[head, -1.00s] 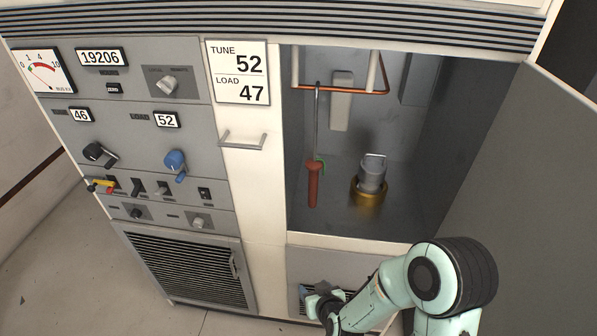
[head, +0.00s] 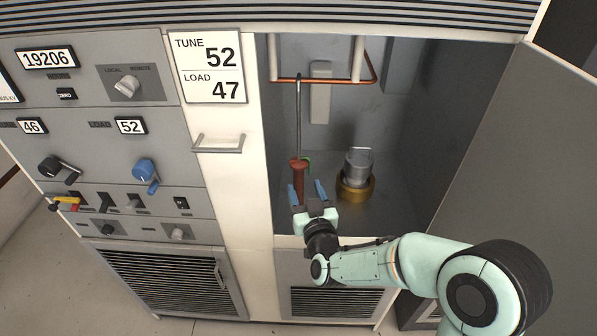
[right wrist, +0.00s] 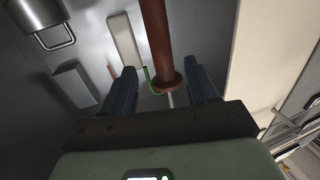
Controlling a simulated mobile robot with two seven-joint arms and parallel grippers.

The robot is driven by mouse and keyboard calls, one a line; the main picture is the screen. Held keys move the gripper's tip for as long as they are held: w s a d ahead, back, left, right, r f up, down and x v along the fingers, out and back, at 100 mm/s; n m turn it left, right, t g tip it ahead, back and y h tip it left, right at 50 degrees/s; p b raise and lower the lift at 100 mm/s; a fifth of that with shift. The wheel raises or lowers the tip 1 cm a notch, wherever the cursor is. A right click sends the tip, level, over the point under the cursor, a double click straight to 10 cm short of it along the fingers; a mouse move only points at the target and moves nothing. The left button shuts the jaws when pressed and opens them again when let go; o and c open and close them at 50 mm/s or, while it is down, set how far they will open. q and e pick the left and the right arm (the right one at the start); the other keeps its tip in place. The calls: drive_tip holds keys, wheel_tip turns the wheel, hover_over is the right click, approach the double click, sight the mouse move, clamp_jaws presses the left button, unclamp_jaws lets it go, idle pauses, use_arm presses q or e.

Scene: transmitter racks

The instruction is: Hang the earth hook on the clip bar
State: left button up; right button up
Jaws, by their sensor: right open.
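The earth hook (head: 298,180) has a red-brown handle, a collar and a thin metal rod with a green lead beside it. It stands upright inside the open cabinet bay. The rod's top end meets a copper-coloured bar (head: 330,81); I cannot tell whether this is the clip bar. My right gripper (head: 306,190) is open, its blue-grey fingers on either side of the handle's line in the head view. In the right wrist view the handle (right wrist: 156,42) and collar show between the open fingers (right wrist: 162,78); contact is not visible. My left gripper is out of view.
A grey cylinder (head: 358,168) with a wire handle sits in a brass ring (head: 356,188) right of the hook. White posts carry the copper bar. The open door (head: 490,160) bounds the right side, and a white pillar with a pull handle (head: 219,146) the left.

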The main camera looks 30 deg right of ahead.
sight(300, 178)
drive_tip(key=p+x, duration=0.1)
drive_tip(key=x, duration=0.5)
drive_tip(key=shift+w+a+r, duration=0.1)
drive_tip(key=shift+a, duration=0.05)
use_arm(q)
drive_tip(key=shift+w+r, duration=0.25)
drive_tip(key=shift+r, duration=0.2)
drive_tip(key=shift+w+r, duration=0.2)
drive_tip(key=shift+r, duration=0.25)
use_arm(e)
clamp_jaws()
